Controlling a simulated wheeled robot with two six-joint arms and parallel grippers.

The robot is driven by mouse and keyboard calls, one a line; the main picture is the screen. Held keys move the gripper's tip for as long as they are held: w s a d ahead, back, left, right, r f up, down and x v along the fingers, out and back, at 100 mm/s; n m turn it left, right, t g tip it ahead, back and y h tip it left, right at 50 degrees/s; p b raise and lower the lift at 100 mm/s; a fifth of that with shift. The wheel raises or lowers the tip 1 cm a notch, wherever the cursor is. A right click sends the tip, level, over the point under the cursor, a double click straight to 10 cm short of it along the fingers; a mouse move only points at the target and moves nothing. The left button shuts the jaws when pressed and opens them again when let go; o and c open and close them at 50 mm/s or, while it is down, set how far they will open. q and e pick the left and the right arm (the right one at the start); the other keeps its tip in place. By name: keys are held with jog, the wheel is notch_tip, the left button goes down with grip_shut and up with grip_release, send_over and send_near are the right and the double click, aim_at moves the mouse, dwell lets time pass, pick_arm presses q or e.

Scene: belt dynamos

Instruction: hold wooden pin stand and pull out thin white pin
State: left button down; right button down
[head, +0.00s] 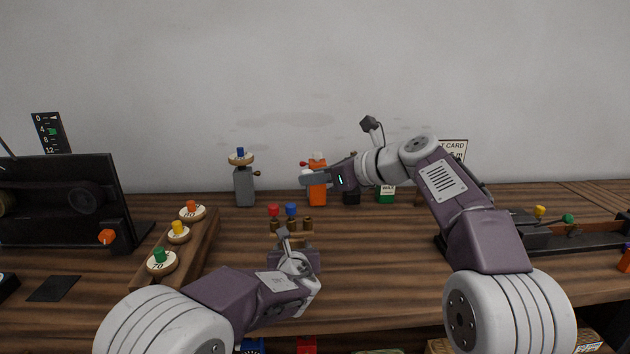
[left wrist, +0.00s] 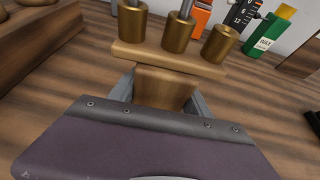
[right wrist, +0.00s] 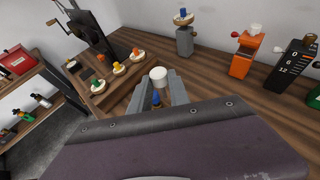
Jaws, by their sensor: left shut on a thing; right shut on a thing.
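The wooden pin stand (head: 285,234) is upright above the table in the middle of the head view, with brass sockets in a row. My left gripper (head: 287,240) is shut on its wooden stem (left wrist: 165,88). A red-capped pin (head: 273,211) and a blue-capped pin (head: 291,210) stand in the left and middle sockets. The right socket (left wrist: 220,43) shows no pin. My right gripper (head: 306,181) is shut on the thin white pin, whose white cap (right wrist: 158,74) shows between its fingers. It is above the stand; the pin's shaft is mostly hidden.
A wooden rack with numbered discs (head: 178,234) lies left of the stand. A grey post (head: 244,186), an orange block (head: 318,188) and a green box (head: 386,195) stand at the back. A dark machine (head: 70,200) is at far left.

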pick_arm(q)
jog(key=shift+f, duration=0.1)
jog(key=shift+c, duration=2)
grip_release()
jog(key=shift+s, duration=0.1)
jog(key=v, duration=1.2)
